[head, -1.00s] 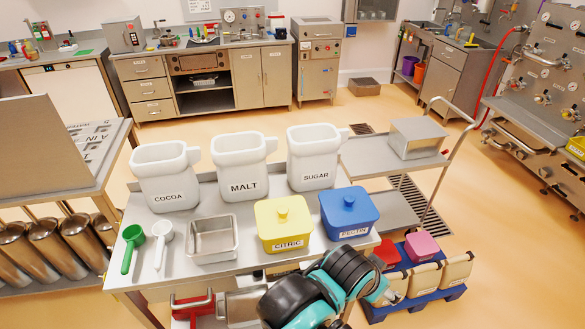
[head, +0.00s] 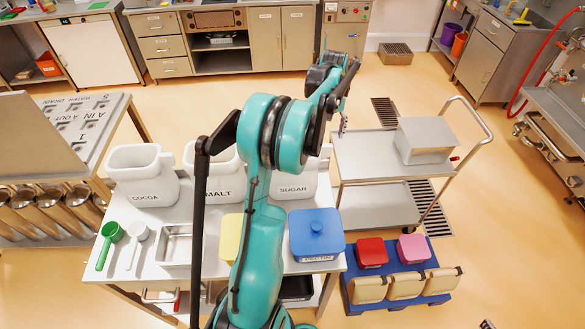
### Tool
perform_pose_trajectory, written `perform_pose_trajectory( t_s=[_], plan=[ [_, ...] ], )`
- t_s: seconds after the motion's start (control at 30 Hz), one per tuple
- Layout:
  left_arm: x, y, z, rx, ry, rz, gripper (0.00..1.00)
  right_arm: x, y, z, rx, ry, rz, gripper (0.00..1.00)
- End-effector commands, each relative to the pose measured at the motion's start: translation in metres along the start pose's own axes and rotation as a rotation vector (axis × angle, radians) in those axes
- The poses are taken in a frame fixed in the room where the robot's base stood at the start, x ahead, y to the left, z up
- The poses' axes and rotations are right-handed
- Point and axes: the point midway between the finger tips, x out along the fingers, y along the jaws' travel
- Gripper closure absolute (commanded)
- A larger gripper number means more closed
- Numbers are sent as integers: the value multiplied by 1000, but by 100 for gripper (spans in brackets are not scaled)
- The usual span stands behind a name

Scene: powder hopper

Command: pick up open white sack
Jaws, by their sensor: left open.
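No open white sack can be made out for certain. Several beige sacks (head: 405,287) stand in a row along the front of the blue pallet (head: 361,308) at the lower right; whether any is open is unclear. My left arm rises through the middle of the view and bends away. Its gripper (head: 343,124) is open and empty, near the left edge of the steel cart, well above and beyond the sacks and touching none of them. My right gripper cannot be made out.
The steel table carries white COCOA (head: 143,180), MALT and SUGAR bins, a steel pan (head: 176,246), scoops and a blue tub (head: 316,238). My arm partly hides a yellow tub (head: 230,240). Red (head: 371,252) and pink (head: 413,247) boxes sit behind the sacks. A cart (head: 375,156) stands beyond.

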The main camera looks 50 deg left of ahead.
Motion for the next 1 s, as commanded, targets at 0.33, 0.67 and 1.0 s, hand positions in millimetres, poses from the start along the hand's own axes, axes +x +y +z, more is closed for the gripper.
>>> perform_pose_trajectory(
  t_s=[0.33, 0.67, 1.0],
  plan=[
    [40, -1, 1, -7, -5, -2, 25, 4, 0, 3, 0, 0, 0, 60],
    [79, 0, 6, -6, -5, -2, 25, 8, 0, 5, 0, 0, 0, 60],
    [79, 0, 6, -6, -4, -2, 59, 7, 0, 5, 0, 0, 0, 60]
  ],
)
